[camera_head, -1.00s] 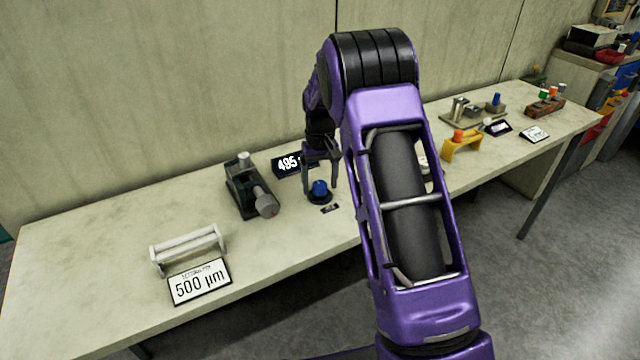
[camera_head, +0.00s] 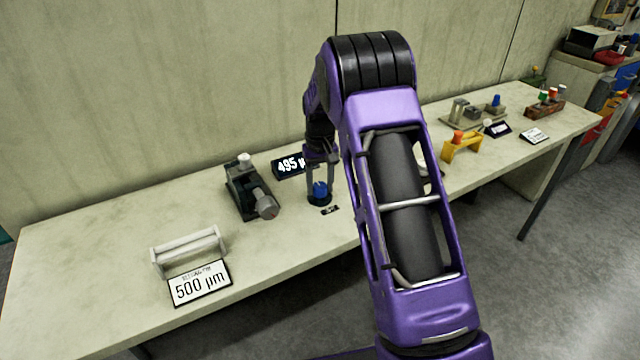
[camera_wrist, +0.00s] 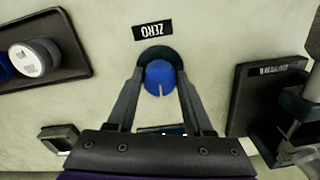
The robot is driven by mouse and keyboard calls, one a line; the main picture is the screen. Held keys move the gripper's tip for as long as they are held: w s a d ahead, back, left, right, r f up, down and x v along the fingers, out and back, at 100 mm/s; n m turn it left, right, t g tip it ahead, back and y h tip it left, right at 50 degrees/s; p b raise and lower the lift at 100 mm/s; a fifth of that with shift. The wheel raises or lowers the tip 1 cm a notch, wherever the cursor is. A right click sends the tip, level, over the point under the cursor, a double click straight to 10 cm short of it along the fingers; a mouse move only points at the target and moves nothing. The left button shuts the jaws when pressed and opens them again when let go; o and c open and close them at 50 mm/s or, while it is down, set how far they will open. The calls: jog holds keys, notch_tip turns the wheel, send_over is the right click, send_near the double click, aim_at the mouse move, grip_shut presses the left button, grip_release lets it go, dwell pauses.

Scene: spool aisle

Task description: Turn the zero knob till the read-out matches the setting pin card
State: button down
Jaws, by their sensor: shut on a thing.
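The blue zero knob (camera_head: 320,189) stands on a dark round base on the bench. It also shows in the wrist view (camera_wrist: 159,77), with a pale pointer line and a label reading ZERO (camera_wrist: 153,30) beside it. My gripper (camera_head: 320,182) reaches down from above and is shut on the knob, one finger on each side. The read-out (camera_head: 289,166) behind it shows 495 and part of a unit; its right end is hidden by my gripper. The setting pin card (camera_head: 200,283) at the front left reads 500 µm.
A dark gauge device with a grey cylinder (camera_head: 266,205) stands left of the knob. A white rack (camera_head: 188,249) stands behind the card. A yellow stand (camera_head: 461,147) and other fixtures are at the right.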

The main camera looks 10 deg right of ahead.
aim_at(320, 186)
jog(key=m+p, duration=0.1)
jog(key=m, duration=0.3)
jog(key=shift+c, duration=1.5)
grip_release()
notch_tip(320, 186, up, 18)
jog(key=p, duration=0.1)
jog(key=shift+f, duration=0.25)
